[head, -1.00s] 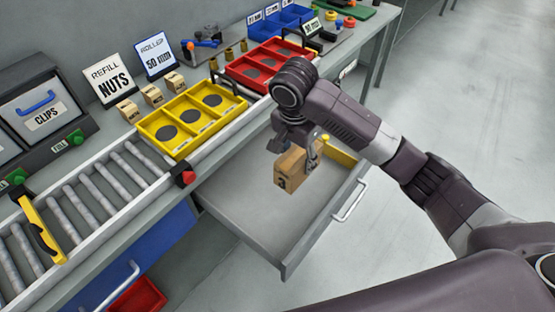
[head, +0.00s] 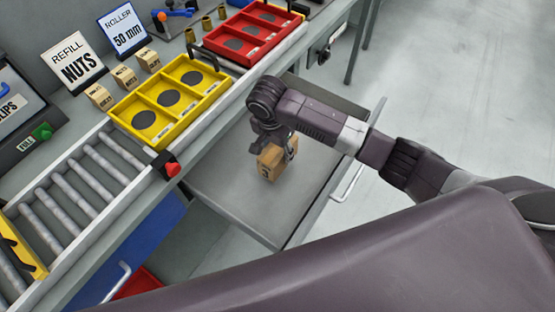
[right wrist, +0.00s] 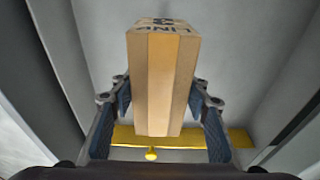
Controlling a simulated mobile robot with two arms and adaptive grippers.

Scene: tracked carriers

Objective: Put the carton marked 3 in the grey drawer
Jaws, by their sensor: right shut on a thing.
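The small brown carton (head: 270,163) is held in my right gripper (head: 284,150), which is shut on its sides and points down. The grey drawer (head: 225,189) is pulled open below the bench. The carton is over or inside the drawer; I cannot tell whether it touches the floor. My left gripper is out of view.
Small cartons (head: 124,76) stand by the signs. The drawer's near floor is clear.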

